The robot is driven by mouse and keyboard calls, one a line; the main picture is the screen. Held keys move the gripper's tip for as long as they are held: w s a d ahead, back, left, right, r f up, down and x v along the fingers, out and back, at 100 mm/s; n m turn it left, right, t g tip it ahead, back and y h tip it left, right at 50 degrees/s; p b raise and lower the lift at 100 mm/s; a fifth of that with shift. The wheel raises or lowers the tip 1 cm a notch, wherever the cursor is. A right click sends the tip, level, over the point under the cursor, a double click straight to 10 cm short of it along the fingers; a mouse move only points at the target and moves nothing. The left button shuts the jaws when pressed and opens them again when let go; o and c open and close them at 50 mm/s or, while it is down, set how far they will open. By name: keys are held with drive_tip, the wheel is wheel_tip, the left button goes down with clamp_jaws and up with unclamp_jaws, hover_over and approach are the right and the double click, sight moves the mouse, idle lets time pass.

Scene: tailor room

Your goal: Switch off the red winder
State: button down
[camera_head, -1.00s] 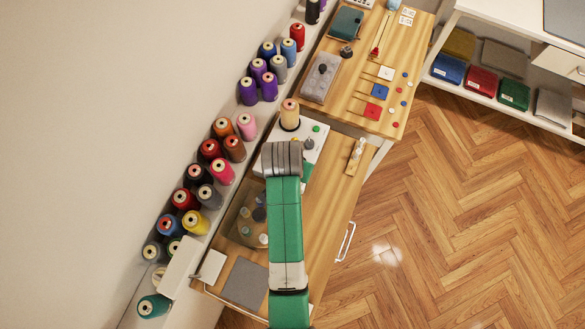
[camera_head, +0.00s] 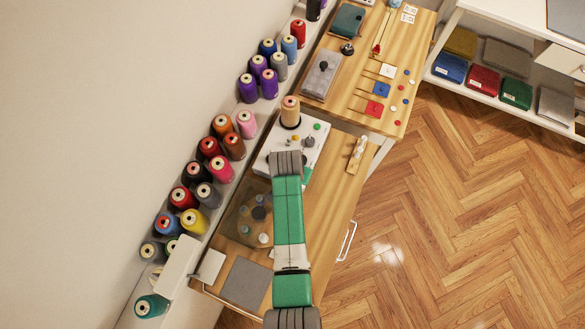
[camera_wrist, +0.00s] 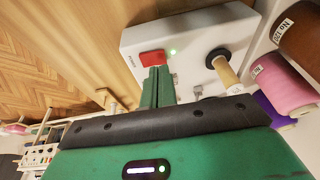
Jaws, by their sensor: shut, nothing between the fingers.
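A white winder box (camera_wrist: 190,38) stands on the wooden table. A red rocker switch (camera_wrist: 152,58) is on its top, beside a small lit green lamp (camera_wrist: 173,52). My gripper (camera_wrist: 157,72) has its green fingers together and empty, with the tips right at the near edge of the red switch. I cannot tell if they touch it.
A tan thread spool (camera_head: 290,112) stands on a dark base by the box. Several thread spools (camera_head: 221,170) line the wall shelf on the left. The far table (camera_head: 400,60) holds coloured squares and tools. Floor (camera_head: 450,220) on the right is clear.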

drive_tip(key=shift+f, duration=0.5)
drive_tip(key=shift+a+f+h+b, duration=0.2)
drive_tip(key=shift+f+h+b, duration=0.1)
drive_tip(key=shift+f+b, duration=0.1)
drive_tip(key=shift+s+d+r, duration=0.1)
drive_tip(key=shift+d, duration=0.05)
drive_tip(key=shift+s+d+r+p, duration=0.1)
drive_tip(key=shift+s+d+p, duration=0.05)
drive_tip(key=shift+d+p, duration=0.45)
wheel_tip(320, 180, up, 6)
drive_tip(key=p, duration=0.5)
drive_tip(key=v, duration=0.8)
drive_tip(key=shift+a, duration=0.2)
drive_tip(key=shift+r, duration=0.1)
